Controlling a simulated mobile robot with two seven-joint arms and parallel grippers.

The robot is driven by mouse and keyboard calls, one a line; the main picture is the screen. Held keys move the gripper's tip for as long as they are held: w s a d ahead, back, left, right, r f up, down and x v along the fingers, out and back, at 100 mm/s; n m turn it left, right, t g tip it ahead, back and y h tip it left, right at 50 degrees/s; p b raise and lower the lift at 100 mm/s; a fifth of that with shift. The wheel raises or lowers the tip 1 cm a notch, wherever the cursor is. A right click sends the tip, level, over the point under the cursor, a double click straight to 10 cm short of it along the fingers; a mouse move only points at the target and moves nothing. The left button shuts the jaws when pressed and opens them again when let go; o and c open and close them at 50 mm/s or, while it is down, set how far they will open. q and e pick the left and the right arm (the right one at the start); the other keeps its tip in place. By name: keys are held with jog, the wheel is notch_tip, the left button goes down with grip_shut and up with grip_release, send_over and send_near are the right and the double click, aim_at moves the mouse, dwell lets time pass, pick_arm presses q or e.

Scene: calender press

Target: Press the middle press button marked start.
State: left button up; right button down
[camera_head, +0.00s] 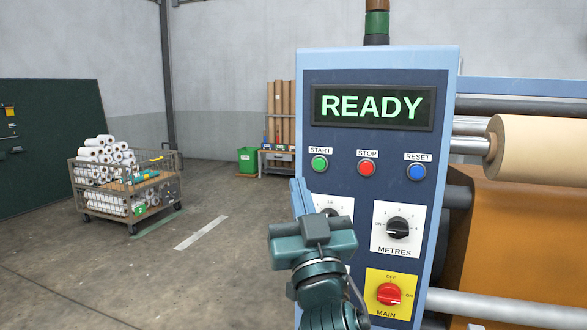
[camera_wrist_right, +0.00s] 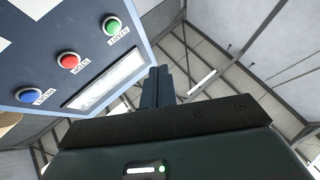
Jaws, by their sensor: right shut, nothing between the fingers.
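The press panel (camera_head: 334,150) is dark blue with a light blue frame, and its display (camera_head: 372,107) reads READY. A row below it holds a green button (camera_head: 319,163) labelled START, a red button (camera_head: 367,168) labelled STOP and a blue button (camera_head: 416,172) labelled RESET. My right gripper (camera_head: 300,190) is shut and empty. In the head view its fingertips are below and left of the green button, apart from it. The right wrist view shows the green button (camera_wrist_right: 112,25) and, right of it, my gripper fingers (camera_wrist_right: 157,84). My left gripper is not in view.
Below are a METRES dial (camera_head: 397,228), a red MAIN switch (camera_head: 389,294) and another dial (camera_head: 328,211) partly hidden by my gripper. A roller with cream material (camera_head: 540,150) is at the right. A cart of white rolls (camera_head: 125,182) stands left on open floor.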

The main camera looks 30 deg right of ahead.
aim_at(319, 164)
jog(key=shift+s+d+r, duration=0.1)
jog(key=shift+s+r, duration=0.05)
jog(key=shift+r, duration=0.15)
jog(key=shift+w+d, duration=1.45)
jog(key=shift+d, duration=0.2)
jog(key=shift+w+d, duration=1.45)
jog(key=shift+d, duration=0.2)
jog(key=shift+w+d, duration=0.25)
jog(key=shift+d, duration=0.05)
